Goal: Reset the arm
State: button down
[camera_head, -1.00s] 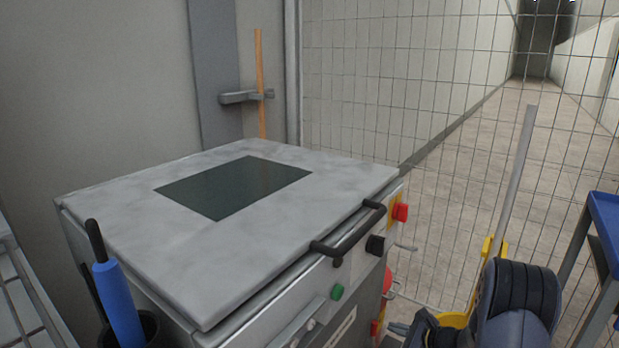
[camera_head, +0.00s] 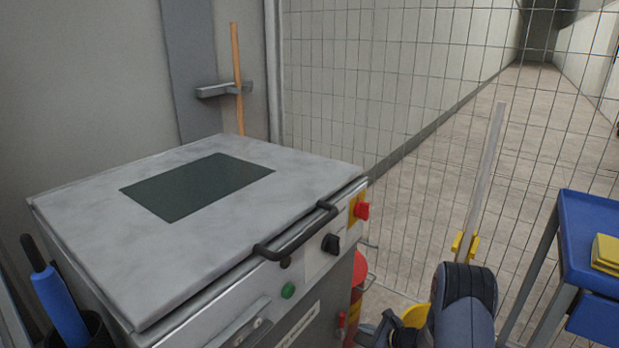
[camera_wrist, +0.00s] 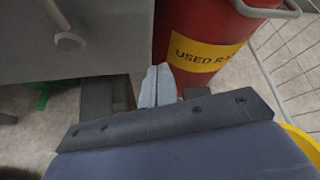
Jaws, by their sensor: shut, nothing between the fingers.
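My arm (camera_head: 464,310) rises at the lower right in the head view, beside the machine. My gripper (camera_wrist: 157,88) shows in the wrist view with its two grey fingers together and nothing between them. It points toward the gap between the grey machine cabinet (camera_wrist: 90,40) and a red bin (camera_wrist: 205,35) with a yellow label. My gripper's fingers are not seen in the head view.
The roller coater (camera_head: 90,230) has its lid down, with a black handle (camera_head: 296,232) in front. A blue cart (camera_head: 590,225) bearing a yellow item (camera_head: 606,253) stands at right. A wire mesh fence (camera_head: 400,100) runs behind. A blue-handled tool (camera_head: 60,305) stands at lower left.

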jog(key=p+v, duration=0.2)
jog(key=v, duration=0.7)
jog(key=shift+r, duration=0.25)
jog(key=shift+s+r, duration=0.1)
